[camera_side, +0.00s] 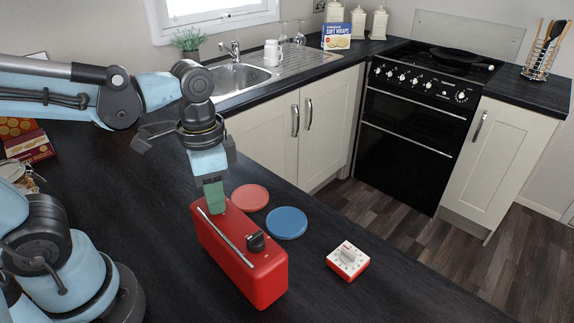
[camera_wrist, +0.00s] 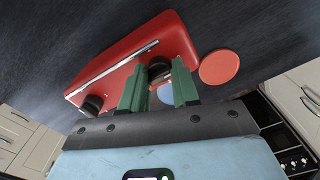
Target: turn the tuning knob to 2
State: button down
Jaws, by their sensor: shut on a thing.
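A red radio (camera_side: 245,262) with a silver strip stands on the dark worktop. It also shows in the wrist view (camera_wrist: 120,65). It has two black knobs on the face turned towards my gripper. One knob (camera_wrist: 158,70) is between the green fingers of my gripper (camera_wrist: 159,84), which are shut on it. In the side view, my gripper (camera_side: 214,198) comes down on the radio's far-left end and hides this knob. The other knob (camera_side: 255,241) is free, and it shows left of the fingers in the wrist view (camera_wrist: 93,104). No scale number is readable.
A coral disc (camera_side: 250,197) and a blue disc (camera_side: 286,223) lie close behind the radio. A red and white timer with a dial (camera_side: 347,260) stands to its right. The worktop between radio and timer is clear. The sink (camera_side: 237,77) and cooker (camera_side: 420,105) are farther back.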

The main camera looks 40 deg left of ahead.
jog(key=shift+m, duration=0.3)
jog(key=c, duration=0.8)
grip_release()
jog(key=shift+r, duration=0.15)
notch_tip(320, 180, up, 12)
jog(key=shift+f, duration=0.1)
jog(key=shift+w+a+f+n+t, duration=0.6)
jog(key=shift+w+f+n+t, duration=0.45)
jog(key=shift+f, duration=0.65)
jog(key=shift+w+a+f+n+t, duration=0.55)
jog(key=shift+f+n+t, duration=0.2)
jog(key=shift+f+t, duration=0.75)
jog(key=shift+w+a+f+n+t, duration=0.7)
jog(key=shift+f+n+t, duration=0.3)
jog(key=shift+f, duration=0.85)
